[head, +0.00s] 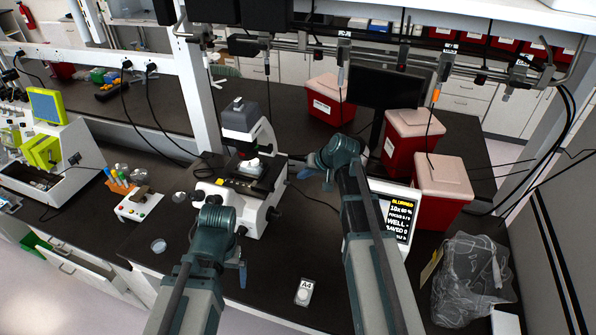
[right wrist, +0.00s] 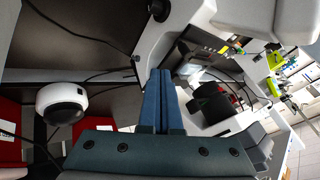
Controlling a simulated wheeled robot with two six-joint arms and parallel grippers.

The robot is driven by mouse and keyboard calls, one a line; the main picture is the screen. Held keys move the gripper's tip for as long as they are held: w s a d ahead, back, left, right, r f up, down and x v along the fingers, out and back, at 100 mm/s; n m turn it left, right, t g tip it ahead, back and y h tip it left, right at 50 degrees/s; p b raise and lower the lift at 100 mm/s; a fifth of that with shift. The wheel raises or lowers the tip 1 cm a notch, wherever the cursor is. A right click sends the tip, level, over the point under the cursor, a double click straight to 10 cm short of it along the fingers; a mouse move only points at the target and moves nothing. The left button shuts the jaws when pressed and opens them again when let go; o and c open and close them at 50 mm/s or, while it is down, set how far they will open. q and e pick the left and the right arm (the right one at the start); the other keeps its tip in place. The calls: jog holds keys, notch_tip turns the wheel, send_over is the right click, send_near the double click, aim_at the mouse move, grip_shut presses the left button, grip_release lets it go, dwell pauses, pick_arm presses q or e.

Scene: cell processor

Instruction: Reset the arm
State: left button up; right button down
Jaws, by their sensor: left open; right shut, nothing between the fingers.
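My left gripper (head: 243,274) shows only in part beside my left wrist, low in the head view, in front of the white microscope (head: 228,197). It is open, and I see nothing held in it. My right gripper (head: 306,174) is to the right of the microscope, with its blue fingers pointing left. In the right wrist view its fingers (right wrist: 163,98) are together with nothing between them. The microscope body (right wrist: 195,125) is close beyond them there; I cannot tell the exact gap.
A display (head: 400,215) reading "BLURRED" stands right of my right arm. Red bins (head: 435,205) and a clear bag (head: 468,285) are further right. A small dish (head: 158,246) and tube rack (head: 138,205) are left.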

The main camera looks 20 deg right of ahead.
jog(key=shift+s+d+r, duration=0.15)
jog(key=shift+s+r, duration=0.05)
jog(key=shift+r, duration=0.1)
jog(key=s+a+f+n+g+h+b, duration=0.1)
jog(key=s+a+f+n+g+b, duration=0.25)
jog(key=s+a+f+b, duration=0.8)
jog(key=s+a+f+n+g+h+b, duration=0.1)
jog(key=s+f+b, duration=0.1)
jog(key=s+f, duration=0.2)
jog(key=s+a+f+g+h+b, duration=0.1)
jog(key=s+a+f+b, duration=0.1)
jog(key=s, duration=0.4)
jog(key=s+a+f+n+g+h+b, duration=0.1)
jog(key=s+a+f+h+b, duration=0.1)
jog(key=s+f+b, duration=0.2)
jog(key=shift+s+a+f+n, duration=0.1)
jog(key=shift+s+f+n, duration=0.15)
jog(key=shift+f, duration=0.35)
jog(key=shift+s+a+f+n, duration=0.1)
jog(key=shift+s+f, duration=0.2)
jog(key=shift+f, duration=0.3)
